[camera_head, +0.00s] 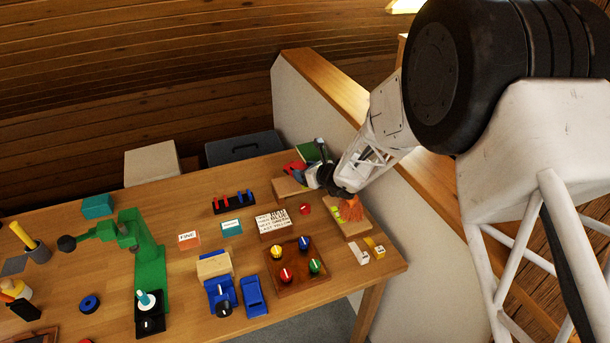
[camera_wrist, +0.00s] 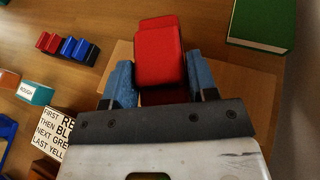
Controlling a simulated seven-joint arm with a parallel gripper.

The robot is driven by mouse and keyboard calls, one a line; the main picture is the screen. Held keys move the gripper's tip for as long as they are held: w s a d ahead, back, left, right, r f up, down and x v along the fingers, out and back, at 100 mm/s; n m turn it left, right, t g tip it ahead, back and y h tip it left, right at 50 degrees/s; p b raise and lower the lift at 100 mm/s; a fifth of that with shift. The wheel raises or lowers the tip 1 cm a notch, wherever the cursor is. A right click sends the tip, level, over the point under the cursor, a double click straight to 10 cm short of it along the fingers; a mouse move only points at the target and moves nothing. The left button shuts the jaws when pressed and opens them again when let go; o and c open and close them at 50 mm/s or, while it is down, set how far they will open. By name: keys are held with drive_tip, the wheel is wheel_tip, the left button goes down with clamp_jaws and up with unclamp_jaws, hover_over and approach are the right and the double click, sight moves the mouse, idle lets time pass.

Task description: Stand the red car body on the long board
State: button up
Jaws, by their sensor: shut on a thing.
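The red car body (camera_wrist: 158,58) is between the blue-padded fingers of my gripper (camera_wrist: 160,85) in the wrist view. It also shows as a small red shape (camera_head: 292,167) in the head view, partly covered by my gripper (camera_head: 308,174). My gripper is shut on it. A pale wooden board (camera_wrist: 235,90) lies below and around the gripper in the wrist view; its near edge shows in the head view (camera_head: 288,188). I take it for the long board. I cannot tell whether the car body touches it.
A green book (camera_wrist: 262,22) lies just beyond the board, at right in the wrist view. A rack of red and blue pieces (camera_head: 234,202), a lettered sign (camera_head: 272,222) and a knobbed tray (camera_head: 295,270) stand nearby. A low wall (camera_head: 345,155) borders the table's right side.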

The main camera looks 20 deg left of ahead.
drive_tip(key=shift+f, duration=0.75)
drive_tip(key=shift+f, duration=0.1)
drive_tip(key=o, duration=0.9)
drive_tip(key=shift+o, duration=0.2)
drive_tip(key=shift+v, duration=6)
